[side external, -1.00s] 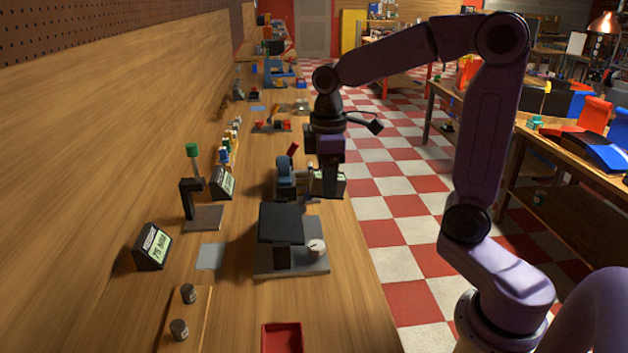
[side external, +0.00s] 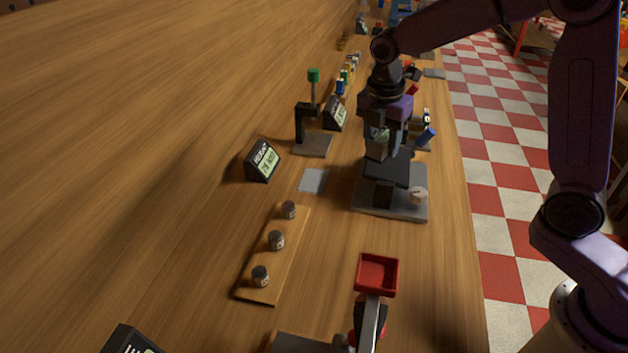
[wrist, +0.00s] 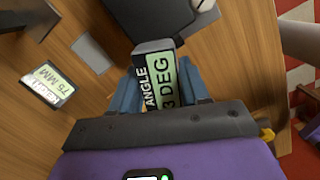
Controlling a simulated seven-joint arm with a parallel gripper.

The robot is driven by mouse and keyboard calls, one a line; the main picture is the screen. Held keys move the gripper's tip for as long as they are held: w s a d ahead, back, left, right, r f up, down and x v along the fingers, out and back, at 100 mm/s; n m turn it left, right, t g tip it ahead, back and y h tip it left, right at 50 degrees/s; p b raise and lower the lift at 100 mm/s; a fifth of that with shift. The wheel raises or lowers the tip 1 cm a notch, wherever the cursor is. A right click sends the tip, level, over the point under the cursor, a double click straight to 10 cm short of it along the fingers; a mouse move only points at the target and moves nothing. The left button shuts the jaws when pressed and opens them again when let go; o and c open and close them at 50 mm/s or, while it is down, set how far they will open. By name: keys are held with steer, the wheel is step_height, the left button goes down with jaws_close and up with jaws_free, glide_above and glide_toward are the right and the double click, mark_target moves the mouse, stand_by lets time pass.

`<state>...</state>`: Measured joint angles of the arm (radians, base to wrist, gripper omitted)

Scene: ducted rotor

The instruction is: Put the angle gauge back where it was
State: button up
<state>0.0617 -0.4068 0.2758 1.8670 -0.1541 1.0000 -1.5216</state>
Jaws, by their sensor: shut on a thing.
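The angle gauge (wrist: 178,75) is a small dark box with a pale green face reading "ANGLE" and "3 DEG". My gripper (wrist: 168,88) is shut on it, with a blue finger on either side. In the side view my gripper (side external: 383,142) points down, close behind the black-topped stand. The gauge (side external: 376,146) shows there only as a small pale patch. The stand's black top (side external: 388,168) lies just beyond the gauge in the wrist view. I cannot tell whether they touch.
The stand's grey base plate (side external: 405,207) carries a small white round part (side external: 418,196). A flat grey square (side external: 313,180) lies bare to its left, beside a black height display (side external: 263,160). A wooden strip with dark cylinders (side external: 275,250) and a red tray (side external: 377,274) are nearer.

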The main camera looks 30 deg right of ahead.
steer(key=w+a+f+n, duration=0.2)
steer(key=a+n, duration=0.1)
steer(key=n, duration=0.1)
glide_above(314, 179)
steer(key=s, duration=0.1)
steer(key=shift+n+t, duration=0.3)
steer(key=shift+t, duration=0.1)
steer(key=f, duration=0.9)
steer(key=shift+s+a+f, duration=0.15)
steer(key=shift+a+f, duration=0.05)
steer(key=shift+f, duration=0.05)
steer(key=shift+w+a+f, duration=0.1)
steer(key=shift+w+f, duration=0.25)
steer(key=shift+f, duration=1.6)
steer(key=shift+f, duration=0.15)
steer(key=o, duration=1.2)
steer(key=shift+o, duration=0.2)
